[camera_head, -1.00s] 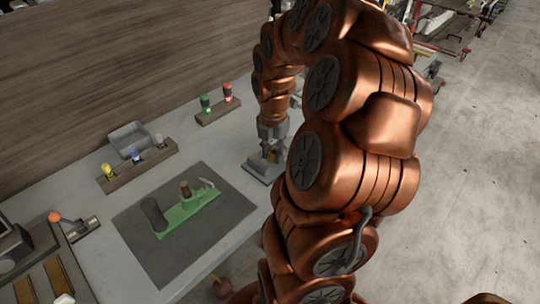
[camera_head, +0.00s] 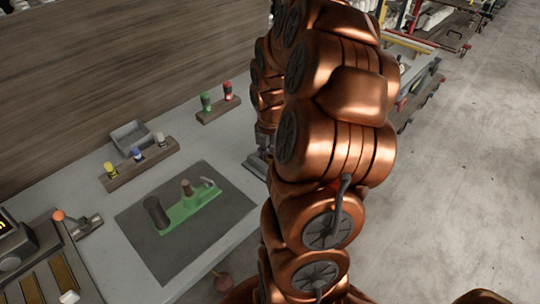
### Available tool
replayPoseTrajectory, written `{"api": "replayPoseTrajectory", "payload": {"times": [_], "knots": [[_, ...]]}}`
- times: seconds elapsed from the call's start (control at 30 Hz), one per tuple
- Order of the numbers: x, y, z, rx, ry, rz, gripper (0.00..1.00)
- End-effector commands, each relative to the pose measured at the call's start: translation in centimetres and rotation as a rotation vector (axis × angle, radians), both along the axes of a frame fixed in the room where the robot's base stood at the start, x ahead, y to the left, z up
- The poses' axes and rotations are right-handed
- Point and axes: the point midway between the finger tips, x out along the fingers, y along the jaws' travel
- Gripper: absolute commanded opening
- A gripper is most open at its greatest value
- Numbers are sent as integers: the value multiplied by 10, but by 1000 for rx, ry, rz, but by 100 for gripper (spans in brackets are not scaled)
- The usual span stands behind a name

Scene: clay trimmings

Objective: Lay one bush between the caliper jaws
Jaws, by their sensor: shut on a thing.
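My gripper (camera_head: 263,147) is mostly behind my own copper arm; only a grey part of it shows, low over a grey block (camera_head: 256,166) at the right of the bench. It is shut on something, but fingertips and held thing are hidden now. I cannot make out a caliper with certainty, nor whether anything lies between its jaws. A device with a lit display (camera_head: 8,222) stands at the left edge. Beside it are brown-yellow strips in a dark holder (camera_head: 45,262). I cannot tell whether any bush is among these things.
A dark mat (camera_head: 160,255) bears a green fixture (camera_head: 196,208) with upright cylinders. Behind are a wooden rack (camera_head: 140,170) with yellow, blue and grey pieces, a grey bin (camera_head: 130,135), and a rack (camera_head: 218,108) with green and red pieces. An orange-knobbed tool (camera_head: 75,222) lies left.

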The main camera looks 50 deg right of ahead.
Motion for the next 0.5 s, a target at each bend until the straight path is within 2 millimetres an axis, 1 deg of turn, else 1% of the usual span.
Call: {"api": "replayPoseTrajectory", "payload": {"times": [0.17, 0.2, 0.27, 0.3, 0.5], "knots": [[0, 0, -4, 0, 0, 0, 0], [0, 0, -3, 0, 0, 0, 34], [0, 0, -3, 0, 0, 0, 40], [0, 0, -3, 0, 0, 0, 42], [0, 0, -3, -1, 0, 0, 42]]}}
